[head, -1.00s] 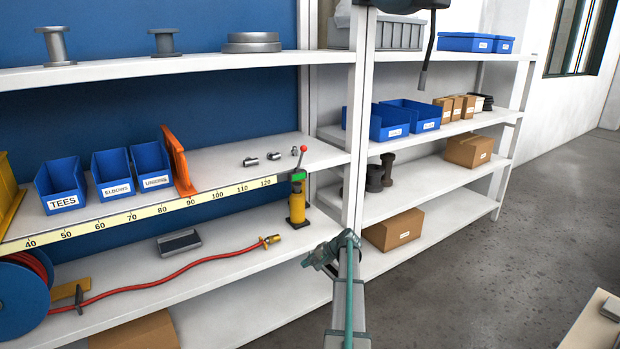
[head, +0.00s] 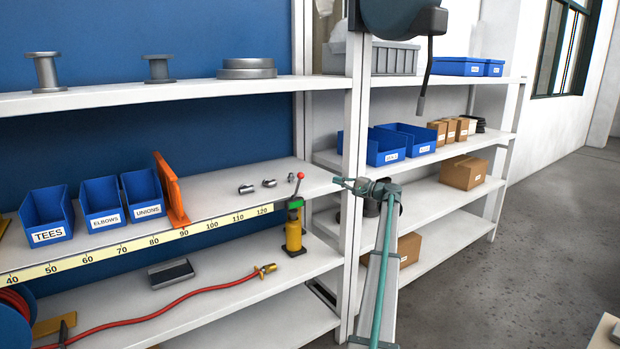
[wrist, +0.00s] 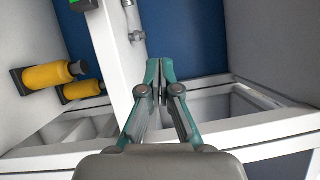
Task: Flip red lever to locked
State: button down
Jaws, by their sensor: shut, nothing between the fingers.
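The red lever (head: 300,176) is a short stick with a red knob. It stands nearly upright, leaning slightly right, on a green and black mount (head: 294,202) at the front edge of the middle shelf, above a yellow cylinder (head: 293,236). My gripper (head: 338,181) is shut and empty. In the head view it is just right of the lever, near knob height, in front of the shelf post and apart from the lever. In the wrist view the closed fingertips (wrist: 161,72) point ahead; the green part (wrist: 80,3) shows at upper left, and the red knob is out of sight.
The white shelf post (head: 350,230) is close by my gripper. Small metal fittings (head: 268,184) lie behind the lever. Blue bins (head: 102,204) and an orange bracket (head: 171,190) stand left. A red hose (head: 175,303) runs along the lower shelf. Open floor (head: 540,230) lies right.

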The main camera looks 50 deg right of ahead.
jog(key=shift+w, duration=0.1)
jog(key=w+a+r+p, duration=0.1)
jog(key=w+a+p, duration=0.4)
jog(key=w, duration=0.5)
jog(key=shift+w+p, duration=0.15)
jog(key=shift+p, duration=0.25)
jog(key=shift+a+b, duration=0.2)
jog(key=shift+b, duration=0.3)
